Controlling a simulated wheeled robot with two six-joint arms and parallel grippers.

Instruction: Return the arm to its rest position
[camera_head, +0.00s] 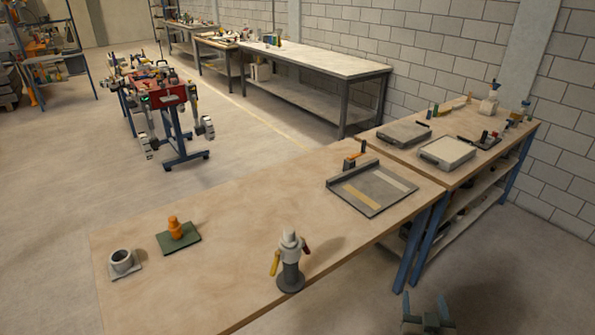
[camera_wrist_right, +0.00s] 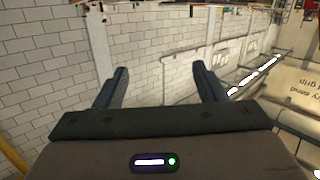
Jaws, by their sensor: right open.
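My right gripper (camera_head: 425,301) shows at the bottom right of the head view, over the floor past the near table's right edge. It is apart from the tables and holds nothing. In the right wrist view its two fingers (camera_wrist_right: 160,72) stand wide apart with only wall and room behind them. My left gripper is in neither view. On the near wooden table (camera_head: 240,215) lies a shallow grey tray (camera_head: 372,210) with a tan strip and a pale strip in it.
A grey post with red and yellow handles (camera_head: 290,275) stands on the table's near edge. An orange piece (camera_head: 176,228) sits on a green plate, beside a grey cup (camera_head: 121,261). A second table (camera_head: 465,175) with trays stands behind right. The table's middle is clear.

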